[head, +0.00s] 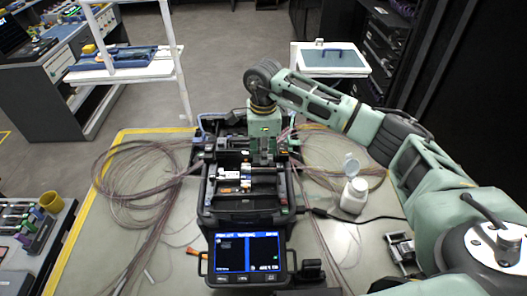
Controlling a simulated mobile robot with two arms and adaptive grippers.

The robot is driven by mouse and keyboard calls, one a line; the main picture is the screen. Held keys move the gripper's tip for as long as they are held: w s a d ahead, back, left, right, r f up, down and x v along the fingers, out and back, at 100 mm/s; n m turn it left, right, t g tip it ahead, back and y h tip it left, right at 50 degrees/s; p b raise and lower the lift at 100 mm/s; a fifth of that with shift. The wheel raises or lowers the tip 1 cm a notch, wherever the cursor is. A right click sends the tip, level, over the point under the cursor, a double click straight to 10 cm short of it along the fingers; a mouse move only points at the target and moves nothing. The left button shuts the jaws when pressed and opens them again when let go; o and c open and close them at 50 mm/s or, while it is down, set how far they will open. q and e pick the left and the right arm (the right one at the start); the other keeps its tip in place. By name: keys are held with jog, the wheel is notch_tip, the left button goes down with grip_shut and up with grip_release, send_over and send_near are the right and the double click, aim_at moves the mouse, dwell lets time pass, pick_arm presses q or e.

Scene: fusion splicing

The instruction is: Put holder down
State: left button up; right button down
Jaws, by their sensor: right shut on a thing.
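The fusion splicer (207,200) stands on the table with its top open. Its lit screen (246,253) faces the near edge. My right gripper (264,155) points down over the back part of the splicer's open work area. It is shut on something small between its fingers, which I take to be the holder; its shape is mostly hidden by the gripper. I cannot tell whether it touches the splicer. My left gripper is not in view.
Thin fibre coils lie left (130,190) and right (318,150) of the splicer. A white bottle (354,197) and a small metal device (403,252) stand at the right. An orange-handled tool (194,252) lies at the left. A black cable (345,217) crosses the right side.

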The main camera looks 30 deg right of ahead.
jog(key=shift+f, duration=0.65)
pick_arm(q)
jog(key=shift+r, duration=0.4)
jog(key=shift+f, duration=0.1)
pick_arm(e)
jog(key=shift+f, duration=0.1)
jog(key=shift+f+b, duration=0.55)
jog(key=shift+b, duration=0.05)
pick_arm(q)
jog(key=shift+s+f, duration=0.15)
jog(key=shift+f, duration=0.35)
pick_arm(e)
jog(key=c, duration=1.7)
grip_release()
